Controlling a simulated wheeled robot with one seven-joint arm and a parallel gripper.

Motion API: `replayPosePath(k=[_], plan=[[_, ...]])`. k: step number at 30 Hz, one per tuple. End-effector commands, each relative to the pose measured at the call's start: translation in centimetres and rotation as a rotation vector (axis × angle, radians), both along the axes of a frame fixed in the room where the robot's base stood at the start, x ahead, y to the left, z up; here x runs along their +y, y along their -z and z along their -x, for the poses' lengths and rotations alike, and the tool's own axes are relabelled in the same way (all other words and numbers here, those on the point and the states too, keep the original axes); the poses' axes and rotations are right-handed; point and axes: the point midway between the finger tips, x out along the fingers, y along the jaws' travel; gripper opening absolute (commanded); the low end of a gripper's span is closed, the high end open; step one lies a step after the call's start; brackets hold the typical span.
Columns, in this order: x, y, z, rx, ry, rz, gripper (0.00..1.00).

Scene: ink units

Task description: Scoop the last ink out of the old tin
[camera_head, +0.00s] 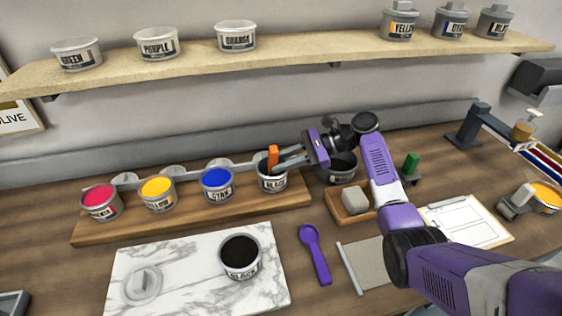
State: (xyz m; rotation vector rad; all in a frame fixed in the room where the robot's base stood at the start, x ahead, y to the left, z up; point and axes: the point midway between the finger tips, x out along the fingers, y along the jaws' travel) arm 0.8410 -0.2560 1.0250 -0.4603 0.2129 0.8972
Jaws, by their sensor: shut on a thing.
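My gripper (278,160) reaches in from the right and is shut on an orange-handled tool (273,153). The handle stands roughly upright over a tin labelled black (272,183) in the wooden rack. The tool's lower end is hidden, so I cannot tell how deep it is in the tin. A second tin labelled black (240,270) stands open on the marble slab (190,249), with dark ink inside. A loose grey lid (143,285) lies on the slab to its left. The frame does not show plainly which tin is the old one.
Magenta (101,208), yellow (158,199) and cyan (217,189) tins stand in the rack (185,215). A dark pot (340,172) is right of the gripper. A purple scoop (315,254) lies by the slab. A wooden tray (358,213) holds a pale block. A shelf (320,53) holds several tins.

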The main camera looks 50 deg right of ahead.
Motion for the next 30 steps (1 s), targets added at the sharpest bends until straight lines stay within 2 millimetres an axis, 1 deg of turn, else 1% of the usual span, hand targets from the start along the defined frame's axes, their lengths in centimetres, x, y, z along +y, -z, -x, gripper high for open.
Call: replayPosePath(k=[2,21,25,30], plan=[[0.0,-0.3,0.0,0.000,0.000,0.000,0.00],[0.0,-5.6,0.0,0.000,-0.001,0.000,0.00],[0.0,-6.3,0.0,-0.001,-0.001,0.001,0.00],[0.0,-7.8,0.0,-0.001,-0.001,0.001,0.00]])
